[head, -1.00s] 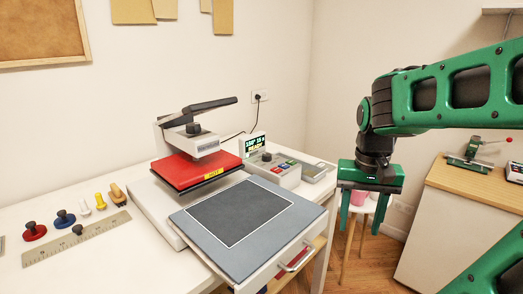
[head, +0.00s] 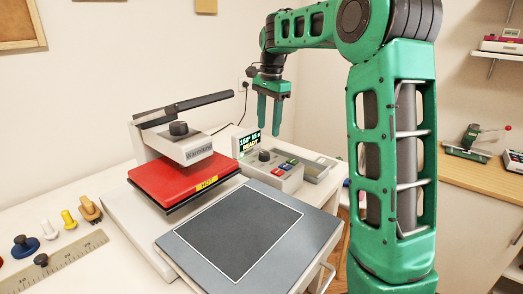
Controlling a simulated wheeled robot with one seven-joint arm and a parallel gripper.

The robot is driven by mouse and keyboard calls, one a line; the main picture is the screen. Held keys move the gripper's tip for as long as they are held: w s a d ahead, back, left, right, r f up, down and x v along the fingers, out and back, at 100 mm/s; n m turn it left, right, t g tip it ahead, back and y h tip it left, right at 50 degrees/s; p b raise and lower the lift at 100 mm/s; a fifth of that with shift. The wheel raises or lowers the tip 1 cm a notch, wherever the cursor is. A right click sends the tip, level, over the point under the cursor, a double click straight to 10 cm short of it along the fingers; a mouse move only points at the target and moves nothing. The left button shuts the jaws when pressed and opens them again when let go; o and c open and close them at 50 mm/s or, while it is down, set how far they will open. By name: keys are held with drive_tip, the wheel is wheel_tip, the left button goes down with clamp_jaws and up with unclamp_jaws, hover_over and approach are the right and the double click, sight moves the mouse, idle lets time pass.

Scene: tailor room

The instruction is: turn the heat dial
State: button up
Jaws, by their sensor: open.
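A grey control box (head: 272,171) stands on the white table, right of the heat press. On its top is a dark round dial (head: 264,155), beside red, green and blue buttons. A small lit screen (head: 246,143) stands at its left and appears to read 150°, 15 s, READY. My gripper (head: 269,130) points down, open and empty, with its fingertips just above and behind the dial in the picture. The exact gap is unclear. A second dark knob (head: 178,128) sits on top of the press head. No label marks either as the heat dial.
The press has a red plate (head: 187,179) marked HOT and a grey pad (head: 236,231) in front. A grey device (head: 316,168) lies right of the control box. A ruler (head: 63,262) and several pegs lie at left. My arm covers the right middle.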

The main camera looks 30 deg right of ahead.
sight(265, 153)
drive_tip(key=f, duration=0.9)
drive_tip(key=shift+w+a+f, duration=0.3)
drive_tip(key=shift+a+f, duration=0.05)
drive_tip(key=shift+c, duration=0.2)
drive_tip(key=c, duration=1)
